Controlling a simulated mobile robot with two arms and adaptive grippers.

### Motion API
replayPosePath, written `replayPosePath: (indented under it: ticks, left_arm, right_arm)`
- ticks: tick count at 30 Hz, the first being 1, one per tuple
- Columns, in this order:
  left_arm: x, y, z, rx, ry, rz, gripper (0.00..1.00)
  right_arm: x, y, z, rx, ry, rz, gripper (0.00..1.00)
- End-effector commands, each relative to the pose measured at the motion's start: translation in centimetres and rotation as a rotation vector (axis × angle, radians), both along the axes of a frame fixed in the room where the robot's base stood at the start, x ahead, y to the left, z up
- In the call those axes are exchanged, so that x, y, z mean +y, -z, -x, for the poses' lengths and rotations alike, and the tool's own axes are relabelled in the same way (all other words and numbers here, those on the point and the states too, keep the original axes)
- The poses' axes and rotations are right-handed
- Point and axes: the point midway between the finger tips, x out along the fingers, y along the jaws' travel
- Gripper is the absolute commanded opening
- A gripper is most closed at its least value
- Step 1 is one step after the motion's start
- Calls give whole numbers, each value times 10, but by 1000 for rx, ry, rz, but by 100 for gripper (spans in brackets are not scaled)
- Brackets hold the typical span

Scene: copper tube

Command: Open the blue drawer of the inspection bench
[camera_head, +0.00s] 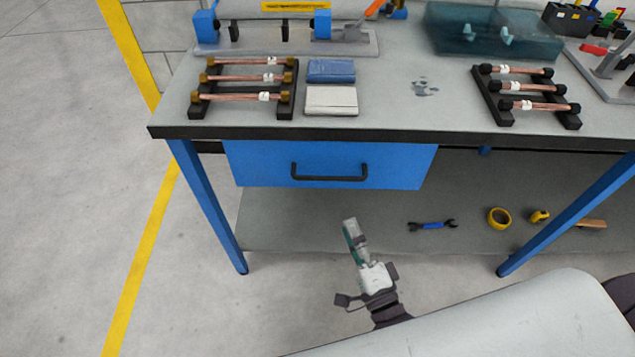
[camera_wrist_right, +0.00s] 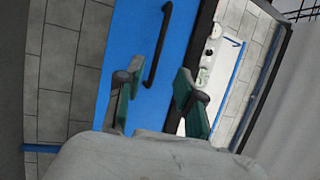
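The blue drawer (camera_head: 262,160) sits under the left part of the bench top, its front close beneath the top's dark edge, and looks shut. Its black bar handle (camera_head: 330,178) runs across the front. My right gripper (camera_head: 351,228) is in front of and below the drawer, apart from the handle. In the right wrist view, its green-padded fingers (camera_wrist_right: 157,98) stand apart with nothing between them. The blue drawer front (camera_wrist_right: 183,40) and the handle (camera_wrist_right: 163,45) show beyond the fingertips. My left gripper is not in view.
The bench top (camera_head: 420,118) carries racks of copper tubes (camera_head: 245,78) (camera_head: 525,88), a blue block (camera_head: 331,71) and a white block (camera_head: 331,100). A lower shelf (camera_head: 330,222) holds a wrench (camera_head: 432,225) and yellow tape (camera_head: 499,218). Blue legs (camera_head: 207,205) (camera_head: 565,220) flank it.

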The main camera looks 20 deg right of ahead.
Motion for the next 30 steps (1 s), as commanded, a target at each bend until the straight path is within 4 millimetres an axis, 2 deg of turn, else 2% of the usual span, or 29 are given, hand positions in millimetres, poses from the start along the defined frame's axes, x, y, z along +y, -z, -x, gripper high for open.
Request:
replayPosePath:
  ticks: [6, 12, 18, 24, 30]
  left_arm:
    - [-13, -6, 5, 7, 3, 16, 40]
    - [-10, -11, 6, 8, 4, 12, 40]
    - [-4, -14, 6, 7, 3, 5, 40]
    - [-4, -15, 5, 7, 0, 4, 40]
    - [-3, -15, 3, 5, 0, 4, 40]
  right_arm:
    - [4, -9, -34, -4, 2, 2, 37]
    - [9, -17, -78, -3, 2, 2, 37]
    - [14, -22, -112, 0, 1, 4, 37]
    - [15, -24, -129, 1, 0, 6, 37]
    - [16, -24, -131, 2, 0, 5, 37]
